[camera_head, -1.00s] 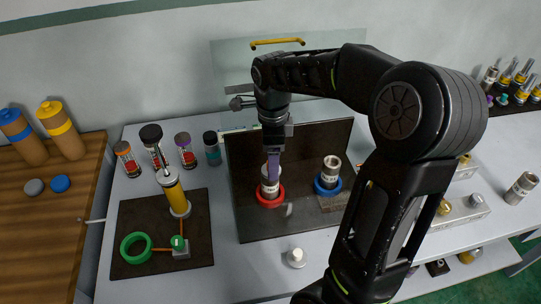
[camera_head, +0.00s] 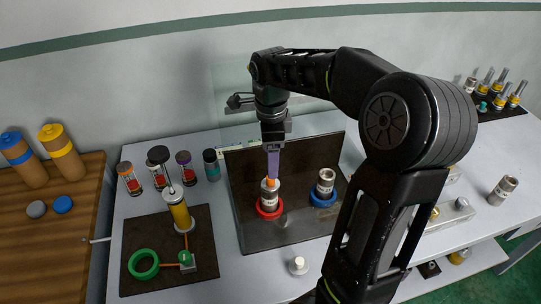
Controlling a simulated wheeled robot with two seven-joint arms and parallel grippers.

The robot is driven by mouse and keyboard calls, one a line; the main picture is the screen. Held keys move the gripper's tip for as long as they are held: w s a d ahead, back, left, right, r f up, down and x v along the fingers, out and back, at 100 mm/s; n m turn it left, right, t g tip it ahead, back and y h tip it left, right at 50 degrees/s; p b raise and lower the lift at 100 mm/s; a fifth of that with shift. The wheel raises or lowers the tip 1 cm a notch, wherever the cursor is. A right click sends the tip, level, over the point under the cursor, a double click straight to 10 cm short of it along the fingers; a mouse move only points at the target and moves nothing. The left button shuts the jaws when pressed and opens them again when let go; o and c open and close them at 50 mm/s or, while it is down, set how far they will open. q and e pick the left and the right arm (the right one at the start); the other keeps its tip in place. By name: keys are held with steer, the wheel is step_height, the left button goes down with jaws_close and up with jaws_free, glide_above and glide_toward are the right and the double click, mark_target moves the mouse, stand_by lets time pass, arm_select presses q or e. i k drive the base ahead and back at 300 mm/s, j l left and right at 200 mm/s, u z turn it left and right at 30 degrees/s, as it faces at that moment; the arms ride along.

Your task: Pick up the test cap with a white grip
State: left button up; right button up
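The test cap with a white grip (camera_head: 298,264) stands on the grey table in front of the dark mat, apart from any gripper. My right gripper (camera_head: 272,177) points down above the pipe in the red vise ring (camera_head: 269,208). Its lilac fingers are seen edge-on, so I cannot tell whether they are open or shut. An orange piece (camera_head: 269,183) shows between the fingertips and the pipe top (camera_head: 268,196); I cannot tell whether the fingers touch it. My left gripper is not in view.
A second pipe (camera_head: 325,181) stands in a blue ring (camera_head: 322,198) on the dark mat (camera_head: 257,238). At left, a yellow-bodied pump (camera_head: 178,211) and green ring (camera_head: 143,264) occupy another mat. Several canisters stand behind it. My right arm crosses the table's right side.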

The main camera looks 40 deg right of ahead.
mark_target(299, 266)
steer(key=k+j, duration=0.35)
steer(key=j, duration=0.2)
steer(key=k+j, duration=0.35)
steer(key=j, duration=0.15)
